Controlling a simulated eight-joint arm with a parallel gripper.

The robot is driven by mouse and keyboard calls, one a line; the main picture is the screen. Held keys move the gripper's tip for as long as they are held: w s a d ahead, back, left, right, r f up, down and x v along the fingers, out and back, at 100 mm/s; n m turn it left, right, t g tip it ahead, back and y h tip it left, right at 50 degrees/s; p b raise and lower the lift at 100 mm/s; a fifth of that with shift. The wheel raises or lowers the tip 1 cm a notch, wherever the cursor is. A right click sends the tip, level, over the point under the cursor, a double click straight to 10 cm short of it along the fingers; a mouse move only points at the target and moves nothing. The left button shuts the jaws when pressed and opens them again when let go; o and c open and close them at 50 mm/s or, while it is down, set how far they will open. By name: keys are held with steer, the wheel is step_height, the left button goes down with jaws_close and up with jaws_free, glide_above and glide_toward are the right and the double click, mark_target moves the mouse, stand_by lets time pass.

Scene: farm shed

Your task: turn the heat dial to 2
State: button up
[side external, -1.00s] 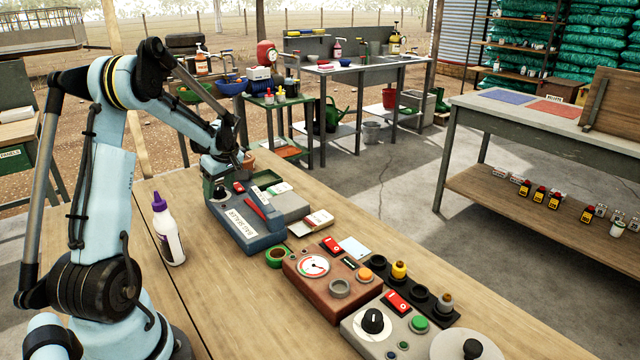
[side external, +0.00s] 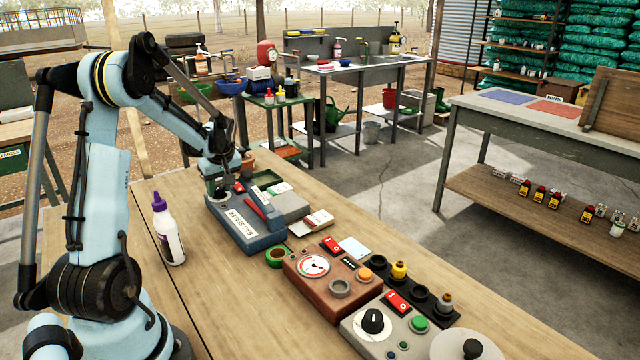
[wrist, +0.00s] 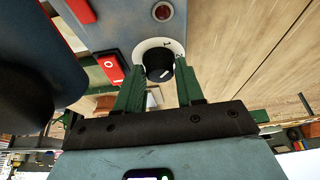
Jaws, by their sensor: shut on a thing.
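The blue-grey bag sealer (side external: 266,237) sits on the wooden bench below my gripper (side external: 217,185). In the wrist view its heat dial (wrist: 160,67) is a black round knob with a white pointer mark, on a white scale plate (wrist: 146,46). In the side view the fingers and wrist largely hide the dial.
A red switch (wrist: 109,66) and a red lamp (wrist: 162,11) are close to the dial. A purple-capped bottle (side external: 170,232) stands left of the sealer. A brown gauge box (side external: 318,290) and a grey control box (side external: 365,330) stand toward the front right.

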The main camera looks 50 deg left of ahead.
steer(key=m, duration=0.2)
steer(key=m+t, duration=0.1)
steer(key=m, duration=0.1)
steer(key=shift+s+t, duration=0.15)
steer(key=shift+t, duration=0.15)
steer(key=shift+m+t+h, duration=0.3)
steer(key=shift+m+t, duration=0.05)
steer(key=shift+m, duration=0.9)
steer(key=shift+m+t+h, duration=0.3)
steer(key=shift+m+t, duration=0.05)
steer(key=shift+m, duration=0.9)
steer(key=shift+s, duration=0.1)
steer(key=o, duration=1)
steer(key=shift+a, duration=0.1)
steer(key=v, duration=1.2)
